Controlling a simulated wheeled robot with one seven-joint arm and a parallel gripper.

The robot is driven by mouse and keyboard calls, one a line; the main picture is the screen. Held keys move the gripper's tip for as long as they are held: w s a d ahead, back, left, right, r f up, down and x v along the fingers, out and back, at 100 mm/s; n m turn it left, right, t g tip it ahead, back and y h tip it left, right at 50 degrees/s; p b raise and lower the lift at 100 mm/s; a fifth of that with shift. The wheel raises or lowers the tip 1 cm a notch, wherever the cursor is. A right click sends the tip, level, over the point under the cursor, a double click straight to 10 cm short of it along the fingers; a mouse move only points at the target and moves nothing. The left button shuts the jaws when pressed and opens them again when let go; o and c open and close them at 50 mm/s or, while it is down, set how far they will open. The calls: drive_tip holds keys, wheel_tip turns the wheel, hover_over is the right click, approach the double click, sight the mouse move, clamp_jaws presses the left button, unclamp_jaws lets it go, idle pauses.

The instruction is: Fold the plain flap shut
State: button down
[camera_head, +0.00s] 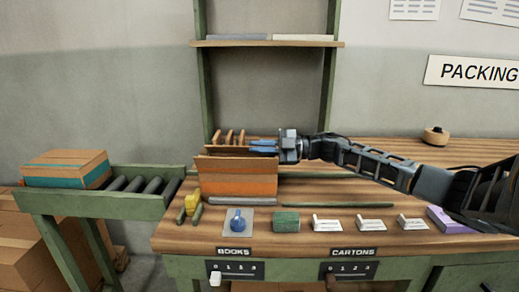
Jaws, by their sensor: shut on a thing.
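An open carton (238,186) with a broad orange band stands on the wooden bench, left of the middle. A plain brown flap (226,150) shows as a thin raised strip along its back top edge. My gripper (262,147) reaches in from the right, level with this flap. Its blue fingers are shut at the flap's right part and appear to hold it. The fingers hide part of the flap, and the inside of the carton is hidden.
Brown upright dividers (229,137) stand behind the carton. A yellow object (192,203), a blue stamp-like object (238,220), a green block (286,221), several white cards (327,224) and a purple box (443,219) lie toward the front. A roller conveyor (140,186) with another box (66,168) is left.

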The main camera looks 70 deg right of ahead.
drive_tip(key=shift+s+a+f+n+b, duration=0.15)
drive_tip(key=shift+f+n+b, duration=0.15)
drive_tip(key=shift+n, duration=0.15)
drive_tip(key=shift+w+a+f+n+b, duration=0.15)
drive_tip(key=shift+n+b, duration=0.15)
drive_tip(key=shift+n, duration=0.15)
drive_tip(key=shift+s, duration=0.1)
drive_tip(key=c, duration=1.3)
unclamp_jaws()
